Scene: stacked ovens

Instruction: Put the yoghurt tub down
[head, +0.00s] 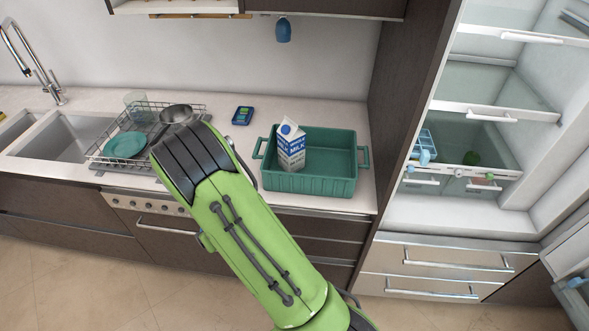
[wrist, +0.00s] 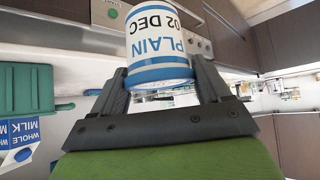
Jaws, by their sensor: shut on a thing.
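The yoghurt tub (wrist: 158,45) is white with blue bands and reads "PLAIN" and "02 DEC", upside down in the wrist view. My gripper (wrist: 162,78) is shut on it, with one dark finger on each side. I cannot tell whether the tub touches the counter.
A green crate (head: 310,180) holds a milk carton (head: 290,146). A dish rack (head: 98,165) with a teal plate (head: 125,145) and a pan (head: 176,114) stands left. A small blue item (head: 242,116) lies behind the arm. The fridge (head: 480,150) is open at right.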

